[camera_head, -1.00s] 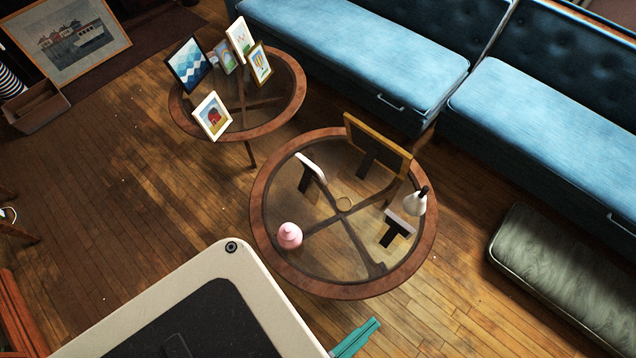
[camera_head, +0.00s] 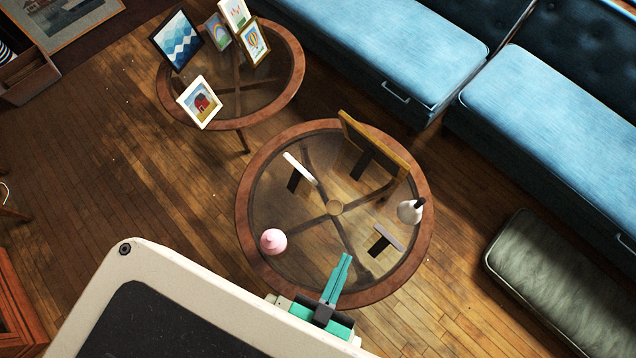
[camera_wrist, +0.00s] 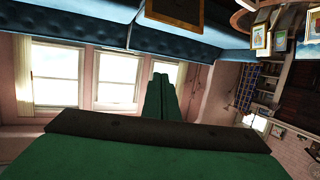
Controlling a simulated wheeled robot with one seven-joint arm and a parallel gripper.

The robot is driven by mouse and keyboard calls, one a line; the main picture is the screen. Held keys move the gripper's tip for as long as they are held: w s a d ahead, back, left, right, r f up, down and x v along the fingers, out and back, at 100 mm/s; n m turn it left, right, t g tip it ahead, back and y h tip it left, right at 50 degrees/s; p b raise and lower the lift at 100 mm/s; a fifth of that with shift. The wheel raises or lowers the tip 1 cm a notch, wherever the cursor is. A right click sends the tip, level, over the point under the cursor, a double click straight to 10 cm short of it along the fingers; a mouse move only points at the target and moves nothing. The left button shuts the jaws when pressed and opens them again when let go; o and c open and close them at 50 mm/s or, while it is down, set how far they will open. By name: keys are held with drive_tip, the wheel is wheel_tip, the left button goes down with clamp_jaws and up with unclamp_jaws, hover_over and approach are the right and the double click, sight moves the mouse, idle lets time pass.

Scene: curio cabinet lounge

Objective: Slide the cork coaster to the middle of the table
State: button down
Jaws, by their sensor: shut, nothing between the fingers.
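The round table (camera_head: 246,191) has a wooden rim and a glass top over crossed braces. A small round tan disc (camera_head: 335,208) shows at its middle, where the braces cross. It may be the cork coaster, but I cannot tell it from a hub of the table frame. My gripper (camera_head: 346,257) has teal fingers, shut and empty. In the head view they overlap the table's near rim and point toward its middle, apart from the disc. In the wrist view the shut green fingers (camera_wrist: 160,78) point toward the windows, and no coaster shows.
On the table stand a pink rounded object (camera_head: 273,241), a white object with a dark top (camera_head: 410,211), a large gold-edged frame (camera_head: 374,144) and two smaller frames (camera_head: 300,169) (camera_head: 389,237). A second table (camera_head: 168,101) holds several pictures. Blue benches and a green cushion (camera_head: 550,275) lie beyond.

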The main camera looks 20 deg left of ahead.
drive_tip(key=w+a+f+n+g, duration=0.1)
drive_tip(key=w+f+g, duration=0.15)
drive_tip(key=f, duration=0.65)
drive_tip(key=w+a+f+n+g, duration=0.15)
drive_tip(key=w+f, duration=0.25)
drive_tip(key=f, duration=0.5)
drive_tip(key=n+g+y, duration=0.3)
drive_tip(key=n+g, duration=0.2)
drive_tip(key=n, duration=0.1)
approach(334, 207)
wheel_tip(334, 207, up, 4)
drive_tip(key=a, duration=0.2)
drive_tip(key=w+a+n+g, duration=0.4)
drive_tip(key=w+a, duration=0.1)
drive_tip(key=w, duration=0.2)
drive_tip(key=x, duration=1)
drive_tip(key=shift+s+a+f, duration=0.1)
drive_tip(key=shift+s, duration=0.25)
drive_tip(key=shift+s+d, duration=0.3)
drive_tip(key=shift+d, duration=0.3)
drive_tip(key=shift+s+d, duration=0.3)
drive_tip(key=shift+d, duration=0.3)
drive_tip(key=shift+s+d, duration=0.35)
drive_tip(key=shift+d, duration=0.25)
